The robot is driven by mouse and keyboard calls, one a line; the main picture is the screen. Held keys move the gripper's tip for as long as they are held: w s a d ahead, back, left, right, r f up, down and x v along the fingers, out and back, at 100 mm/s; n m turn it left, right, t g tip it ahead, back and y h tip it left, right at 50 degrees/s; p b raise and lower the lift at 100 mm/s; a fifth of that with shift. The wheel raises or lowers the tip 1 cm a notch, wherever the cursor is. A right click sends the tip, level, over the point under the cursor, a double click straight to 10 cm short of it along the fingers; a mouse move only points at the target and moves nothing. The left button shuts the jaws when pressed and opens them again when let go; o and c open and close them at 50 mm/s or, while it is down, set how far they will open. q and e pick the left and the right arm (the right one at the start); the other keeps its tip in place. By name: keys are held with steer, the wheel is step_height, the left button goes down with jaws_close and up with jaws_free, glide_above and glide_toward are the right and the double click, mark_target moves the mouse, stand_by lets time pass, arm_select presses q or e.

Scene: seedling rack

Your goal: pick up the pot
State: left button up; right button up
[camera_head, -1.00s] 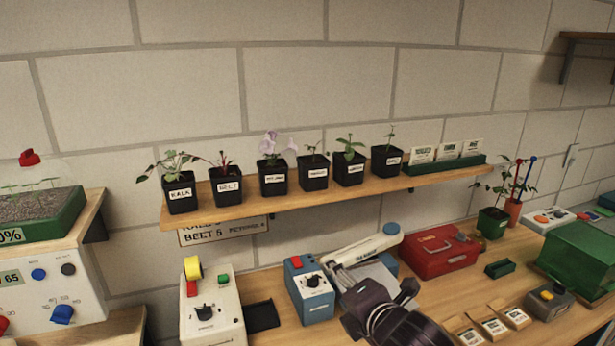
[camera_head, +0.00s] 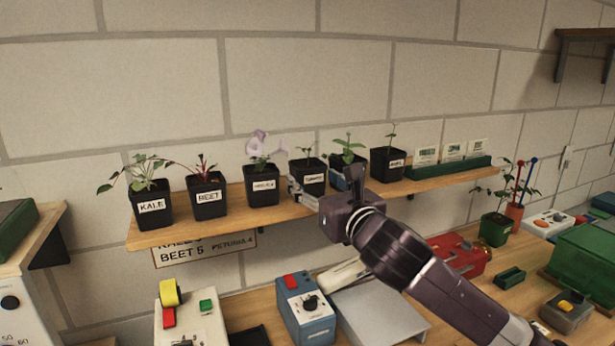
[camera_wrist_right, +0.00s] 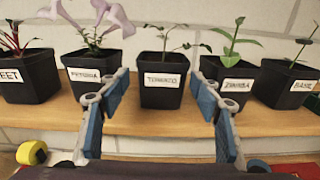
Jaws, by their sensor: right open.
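Several black pots with labelled fronts and seedlings stand in a row on the wall shelf (camera_head: 240,217). The tomato pot (camera_head: 308,167) is in the middle of the right wrist view (camera_wrist_right: 160,98), upright, with a small seedling. My right gripper (camera_head: 325,187) is open in front of it. In the wrist view its two blue-grey fingers (camera_wrist_right: 160,82) point toward the shelf, one on each side of the tomato pot, with gaps visible. The petunia pot (camera_wrist_right: 90,72) stands left and the zinnia pot (camera_wrist_right: 228,85) right. The gripper partly hides the zinnia pot (camera_head: 340,180) in the head view. My left gripper is not in view.
The kale pot (camera_head: 152,218) and beet pot (camera_head: 208,206) stand at the shelf's left, the basil pot (camera_head: 388,166) at right. A green holder with cards (camera_head: 450,168) fills the right end. Below, the bench holds a blue box (camera_head: 304,312), a red case (camera_head: 462,254) and other items.

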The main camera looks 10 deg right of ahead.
steer(key=w, duration=0.1)
steer(key=w+p, duration=0.1)
steer(key=w, duration=0.2)
steer(key=shift+w+a, duration=0.3)
steer(key=shift+w, duration=0.1)
steer(key=c, duration=1.1)
